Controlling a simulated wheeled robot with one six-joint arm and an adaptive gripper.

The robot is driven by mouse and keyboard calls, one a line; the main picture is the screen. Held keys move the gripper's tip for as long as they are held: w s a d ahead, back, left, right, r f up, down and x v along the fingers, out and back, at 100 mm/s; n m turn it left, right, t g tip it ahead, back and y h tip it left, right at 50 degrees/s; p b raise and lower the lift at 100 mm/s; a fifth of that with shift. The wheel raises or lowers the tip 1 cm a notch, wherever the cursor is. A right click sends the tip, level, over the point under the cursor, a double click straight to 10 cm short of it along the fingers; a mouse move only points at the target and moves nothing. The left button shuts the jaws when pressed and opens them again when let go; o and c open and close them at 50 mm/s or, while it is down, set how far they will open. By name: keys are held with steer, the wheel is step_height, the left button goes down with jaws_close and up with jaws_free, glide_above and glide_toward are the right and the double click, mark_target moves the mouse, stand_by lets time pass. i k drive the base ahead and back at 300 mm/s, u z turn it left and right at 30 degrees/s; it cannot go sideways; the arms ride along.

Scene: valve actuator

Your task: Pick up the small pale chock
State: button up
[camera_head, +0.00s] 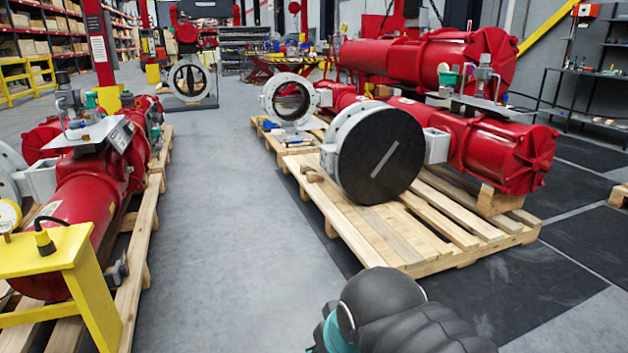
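A larger pale wood block (492,201) sits under the right end of the red actuator on the same pallet. Another piece of wood (619,196) shows at the right picture edge, cut off. I cannot tell for sure which of these is the chock. My gripper is not in view; only a dark, rounded part of my arm with a teal band shows at the bottom.
The near pallet (408,255) carries a valve with a black disc (381,155) and a red actuator (506,150). At left, a yellow stand (48,255) and another red actuator (88,207) stand close. The grey floor (235,240) between the pallets is clear.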

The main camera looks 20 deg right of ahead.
mark_target(311, 177)
steer(key=u, duration=0.1)
steer(key=i, duration=6.65)
steer(key=z, duration=3.1)
